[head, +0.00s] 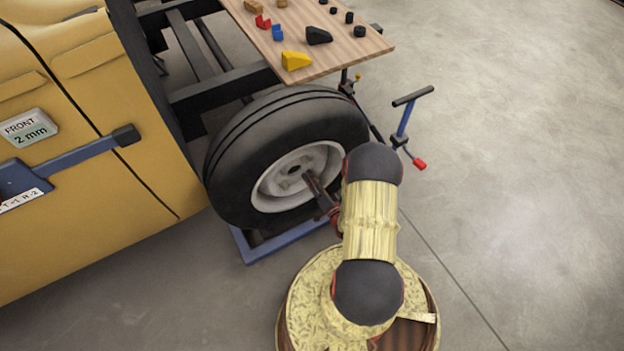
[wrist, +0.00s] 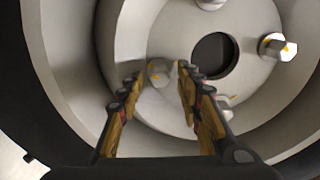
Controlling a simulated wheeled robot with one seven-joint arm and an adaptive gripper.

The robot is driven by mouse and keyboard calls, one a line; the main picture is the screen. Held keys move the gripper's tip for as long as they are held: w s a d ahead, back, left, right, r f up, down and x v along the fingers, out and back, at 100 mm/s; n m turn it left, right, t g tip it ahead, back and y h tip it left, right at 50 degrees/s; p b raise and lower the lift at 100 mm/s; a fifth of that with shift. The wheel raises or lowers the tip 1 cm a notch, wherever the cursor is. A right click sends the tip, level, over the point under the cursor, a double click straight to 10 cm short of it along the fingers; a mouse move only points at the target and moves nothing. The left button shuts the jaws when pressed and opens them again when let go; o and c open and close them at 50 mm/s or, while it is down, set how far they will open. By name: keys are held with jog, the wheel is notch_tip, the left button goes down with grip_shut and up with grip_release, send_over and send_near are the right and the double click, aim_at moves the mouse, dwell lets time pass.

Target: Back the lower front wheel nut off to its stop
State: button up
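The front wheel (head: 228,172) has a black tire and a pale grey rim, facing my arm in the head view. In the wrist view the hub (wrist: 185,38) has a dark round center hole and several metal nuts. One nut (wrist: 160,72) with a yellow mark lies between my fingertips; another marked nut (wrist: 277,47) is right of the hole. A third nut (wrist: 222,103) is partly hidden by the right finger. My gripper (wrist: 159,80) is open, with a gap visible on both sides of the nut. In the head view my gripper (head: 310,182) is at the rim, its tips small.
A yellow body shell (head: 100,170) stands left, with a blue lever bar (head: 85,153) and a "FRONT 2 mm" sign (head: 28,128). A wooden board (head: 350,58) with blocks is above the wheel. A blue T-handle stand (head: 404,122) is right. Floor at right is clear.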

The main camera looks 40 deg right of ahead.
jog(key=v, duration=1.2)
jog(key=shift+s+f, duration=0.1)
